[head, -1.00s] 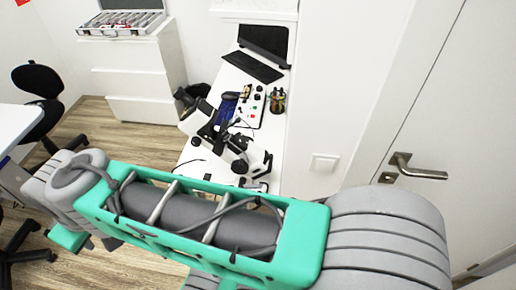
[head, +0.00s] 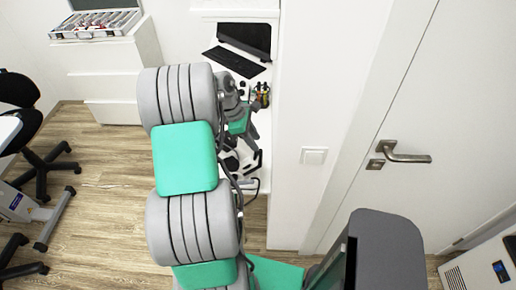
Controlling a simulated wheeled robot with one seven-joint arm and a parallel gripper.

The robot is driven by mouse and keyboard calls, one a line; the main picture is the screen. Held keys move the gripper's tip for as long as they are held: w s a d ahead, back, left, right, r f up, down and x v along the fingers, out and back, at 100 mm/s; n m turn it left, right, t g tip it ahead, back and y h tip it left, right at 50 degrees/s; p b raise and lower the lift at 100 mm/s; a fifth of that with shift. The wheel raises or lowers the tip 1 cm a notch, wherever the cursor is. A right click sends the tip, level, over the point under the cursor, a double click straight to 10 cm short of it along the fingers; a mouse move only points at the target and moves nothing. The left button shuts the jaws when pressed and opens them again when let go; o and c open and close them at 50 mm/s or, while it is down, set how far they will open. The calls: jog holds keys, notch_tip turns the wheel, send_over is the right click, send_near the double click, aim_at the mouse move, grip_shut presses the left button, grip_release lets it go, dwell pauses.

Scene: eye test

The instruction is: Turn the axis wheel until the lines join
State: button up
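The eye-test instrument on the white desk shows only in part in the head view: its black and white lower part (head: 254,160) is visible to the right of my arm. My grey and green arm covers most of it. I cannot make out the axis wheel or the lines. Smaller grey and green links of my arm show over the desk beside the instrument. I see no gripper fingers, and whether anything touches the instrument is hidden.
A keyboard (head: 234,62) and a dark screen (head: 245,39) are at the desk's far end, with a holder of tools (head: 262,95) nearer. A white door with a handle (head: 403,153) is right. A drawer cabinet (head: 122,78) and black chair (head: 20,100) are left. Wooden floor (head: 110,170) lies open between.

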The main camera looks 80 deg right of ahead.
aim_at(258, 153)
jog(key=p+x, duration=0.1)
jog(key=x, duration=0.4)
jog(key=shift+f, duration=0.25)
grip_shut()
